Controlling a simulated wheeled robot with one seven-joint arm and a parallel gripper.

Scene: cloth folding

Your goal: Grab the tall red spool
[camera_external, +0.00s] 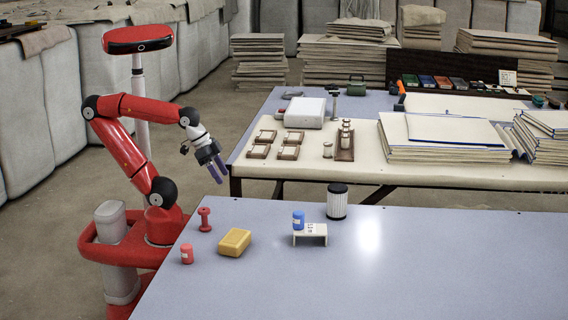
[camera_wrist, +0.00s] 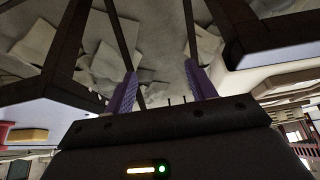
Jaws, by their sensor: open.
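The tall red spool (camera_external: 205,219) stands upright near the left edge of the near table, with a narrow waist and wider ends. My gripper (camera_external: 217,172) hangs above and beyond the far left part of that table, fingers angled downward. It is apart from the spool, which stands below it and slightly left in the picture. In the wrist view my gripper (camera_wrist: 163,88) shows two purple fingers spread apart with nothing between them. I cannot make out the spool for certain in the wrist view.
A short red can (camera_external: 187,254) and a yellow block (camera_external: 235,242) stand near the spool. A blue can (camera_external: 298,220) sits on a small white stand (camera_external: 312,238); a black-and-white cylinder (camera_external: 337,202) stands behind. The near table (camera_external: 430,270) is clear at right.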

